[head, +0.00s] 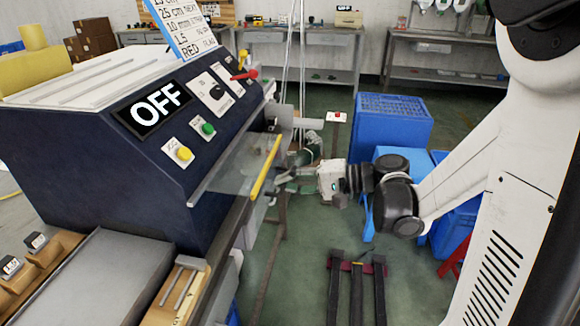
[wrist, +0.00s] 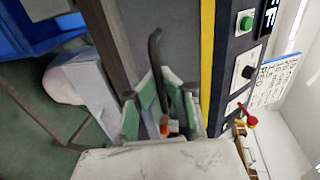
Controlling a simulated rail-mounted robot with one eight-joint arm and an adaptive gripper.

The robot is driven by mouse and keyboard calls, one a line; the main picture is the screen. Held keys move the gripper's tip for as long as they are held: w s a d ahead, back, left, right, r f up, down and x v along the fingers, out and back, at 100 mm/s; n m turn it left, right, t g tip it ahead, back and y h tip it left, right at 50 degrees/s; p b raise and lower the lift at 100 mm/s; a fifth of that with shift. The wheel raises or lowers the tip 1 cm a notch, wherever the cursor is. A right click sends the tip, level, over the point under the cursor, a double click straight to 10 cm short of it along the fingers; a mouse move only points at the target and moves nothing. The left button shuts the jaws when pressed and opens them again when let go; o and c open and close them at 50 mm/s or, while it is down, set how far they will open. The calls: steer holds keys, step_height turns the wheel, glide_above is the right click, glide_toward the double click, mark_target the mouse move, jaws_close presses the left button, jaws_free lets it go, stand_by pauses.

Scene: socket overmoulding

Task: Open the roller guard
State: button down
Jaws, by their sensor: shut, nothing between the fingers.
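The roller guard (head: 236,160) is a clear panel on the front of the dark blue machine, with a yellow bar (head: 266,167) along its outer edge. In the head view it juts out from the machine front. The yellow bar also shows in the wrist view (wrist: 207,60), right of the fingers. My gripper (head: 281,181) is just right of the bar's lower part in the head view, with its fingers pointing towards the machine. It is shut and empty. Whether the fingers touch the bar cannot be told.
The machine's panel has an OFF display (head: 153,106), a green button (head: 208,129), a yellow button (head: 184,153) and a red lever (head: 244,74). A blue crate (head: 392,122) stands on the floor behind my arm. A grey tray (head: 95,280) lies at the front left.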

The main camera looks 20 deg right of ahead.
steer(key=shift+s+a, duration=0.3)
steer(key=shift+s, duration=0.2)
steer(key=shift+s+a, duration=0.25)
steer(key=shift+s, duration=0.25)
steer(key=c, duration=1.8)
jaws_free()
steer(key=shift+c, duration=0.2)
steer(key=shift+d, duration=0.1)
steer(key=v, duration=1.2)
